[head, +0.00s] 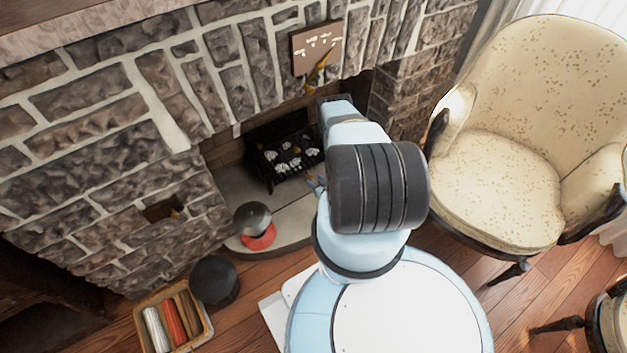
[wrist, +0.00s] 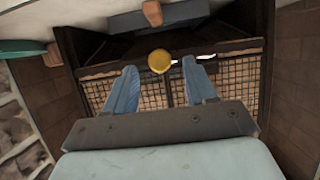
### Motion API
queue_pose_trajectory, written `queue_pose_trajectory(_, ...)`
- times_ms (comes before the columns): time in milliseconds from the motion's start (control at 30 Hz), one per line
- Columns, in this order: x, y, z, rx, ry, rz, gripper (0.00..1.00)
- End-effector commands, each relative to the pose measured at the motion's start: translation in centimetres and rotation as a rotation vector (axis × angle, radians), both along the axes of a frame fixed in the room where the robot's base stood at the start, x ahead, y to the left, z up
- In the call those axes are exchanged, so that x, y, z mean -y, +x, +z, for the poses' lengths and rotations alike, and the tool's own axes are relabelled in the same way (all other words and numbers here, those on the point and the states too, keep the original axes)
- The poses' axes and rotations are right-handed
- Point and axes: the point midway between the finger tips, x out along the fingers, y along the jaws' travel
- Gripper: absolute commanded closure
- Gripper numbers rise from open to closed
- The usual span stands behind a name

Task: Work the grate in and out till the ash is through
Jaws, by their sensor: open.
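The grate (head: 284,160) is a dark basket in the fireplace opening, with pale ash-grey lumps on it. In the wrist view a dark frame with wire mesh (wrist: 232,91) fills the middle. A round yellow knob (wrist: 160,61) stands out in front of it, between the tips of my gripper (wrist: 159,72). The blue fingers are apart, one on each side of the knob; I see no clear contact. In the head view my arm hides most of my gripper (head: 315,184), low in front of the grate. Whether ash lies under the grate cannot be seen.
A dark pot (head: 252,217) on a red disc (head: 259,241) stands on the hearth, left of my arm. A black bucket (head: 214,281) and a log basket (head: 207,325) are on the floor. An armchair (head: 500,190) stands close on the right. Brick walls flank the fireplace opening.

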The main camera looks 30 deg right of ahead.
Motion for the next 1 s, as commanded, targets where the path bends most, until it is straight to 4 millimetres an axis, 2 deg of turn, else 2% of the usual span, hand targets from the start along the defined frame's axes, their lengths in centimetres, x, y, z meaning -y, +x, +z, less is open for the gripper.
queue_pose_trajectory(300,0.2,-5.9,2.3,-0.003,0.0,-0.001,0.44)
queue_pose_trajectory(500,0.3,-8.7,3.5,-0.002,0.0,-0.001,0.44)
queue_pose_trajectory(700,0.4,-9.9,4.1,-0.001,0.0,0.0,0.44)
queue_pose_trajectory(1000,0.4,-10.1,4.1,-0.001,-0.001,0.0,0.44)
